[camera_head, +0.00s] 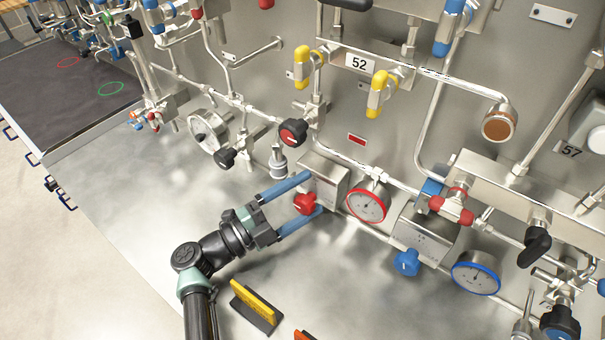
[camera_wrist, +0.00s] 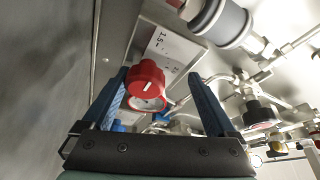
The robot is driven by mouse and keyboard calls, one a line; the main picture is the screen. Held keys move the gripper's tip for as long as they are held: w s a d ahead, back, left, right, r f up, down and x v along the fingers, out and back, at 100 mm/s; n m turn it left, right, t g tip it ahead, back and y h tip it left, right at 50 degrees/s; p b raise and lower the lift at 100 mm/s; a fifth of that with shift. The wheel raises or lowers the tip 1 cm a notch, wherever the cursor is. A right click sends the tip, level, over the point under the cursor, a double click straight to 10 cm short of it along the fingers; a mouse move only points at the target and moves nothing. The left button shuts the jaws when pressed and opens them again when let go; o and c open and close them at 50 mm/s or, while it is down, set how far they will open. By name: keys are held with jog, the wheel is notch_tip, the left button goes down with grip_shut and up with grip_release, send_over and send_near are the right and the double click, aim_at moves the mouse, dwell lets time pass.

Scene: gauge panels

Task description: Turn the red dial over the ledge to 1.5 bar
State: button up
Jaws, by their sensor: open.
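The red dial (camera_head: 305,203) sits on the front of a metal box (camera_head: 325,178) over the ledge (camera_head: 165,220). In the wrist view the red dial (camera_wrist: 147,78) has a short white mark, and a plate (camera_wrist: 172,44) behind it reads "1.5" near one end. My gripper (camera_head: 312,192) is open, with one blue finger on each side of the dial. In the wrist view my gripper (camera_wrist: 157,76) shows a gap between its fingers and the dial. The red-rimmed gauge (camera_head: 367,203) is right of the dial; its reading is too small to tell.
A blue dial (camera_head: 406,262) and a blue-rimmed gauge (camera_head: 475,274) are to the right. A black-and-red knob (camera_head: 292,132) and a white gauge (camera_head: 207,131) are above left. A yellow plate (camera_head: 254,301) stands on the ledge near my arm. The ledge's left part is clear.

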aim_at(301, 196)
jog(key=r, duration=0.9)
jog(key=shift+w+a+p, duration=0.2)
jog(key=shift+w+p, duration=0.05)
jog(key=shift+p, duration=0.1)
jog(key=shift+n+y, duration=0.5)
jog(key=shift+n, duration=0.1)
jog(key=f, duration=0.7)
jog(key=shift+s+d+f, duration=0.1)
jog(key=shift+s+d, duration=0.05)
jog(key=shift+s, duration=0.2)
jog(key=shift+f+v, duration=0.25)
jog(key=shift+v, duration=1)
jog(key=shift+f+v, duration=0.25)
jog(key=shift+v, duration=1)
jog(key=shift+f+v, duration=0.25)
jog(key=shift+v, duration=1)
jog(key=shift+f+b+v, duration=0.15)
jog(key=shift+b+v, duration=0.25)
jog(key=shift+v, duration=1.4)
jog(key=shift+f+b+v, duration=0.1)
jog(key=shift+b+v, duration=0.3)
jog(key=shift+v, duration=1.4)
jog(key=shift+o, duration=0.2)
